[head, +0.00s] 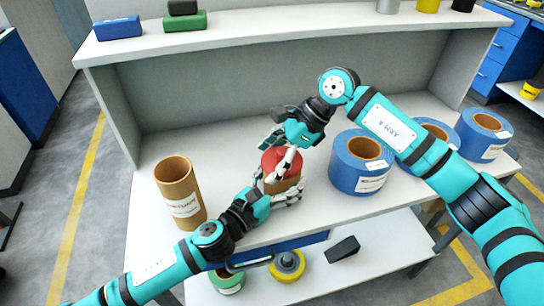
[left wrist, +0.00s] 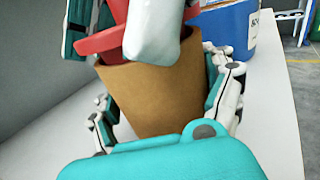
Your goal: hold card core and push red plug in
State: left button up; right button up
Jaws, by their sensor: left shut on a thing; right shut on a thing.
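The short brown card core (head: 281,186) is near the middle of the table. It stands large in the left wrist view (left wrist: 158,95). My left gripper (head: 286,183) is shut on it, with fingers on both of its sides. The red plug (head: 279,162) is at the core's upper mouth and looks slightly tilted in the left wrist view (left wrist: 95,42). How deep it sits is hidden. My right gripper (head: 279,146) is shut on the plug from above. Its pale finger (left wrist: 152,35) covers part of the plug and the rim in the left wrist view.
A tall brown tube (head: 179,195) with a label stands to the left. Blue wrapped coils (head: 356,175) stand to the right. A raised shelf (head: 300,48) runs along the back. A green roll (head: 226,284), a yellow roll (head: 287,268) and a black block (head: 343,249) are on the lower shelf.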

pick_arm(q)
jog(key=shift+w+a, duration=0.1)
pick_arm(e)
jog(key=shift+s+f, duration=0.1)
jog(key=shift+f, duration=0.4)
jog(key=o, duration=1.1)
jog(key=shift+c, duration=0.2)
jog(key=shift+d, duration=0.1)
jog(key=v, duration=1.2)
jog(key=shift+f, duration=0.1)
pick_arm(q)
jog(key=o, duration=1.1)
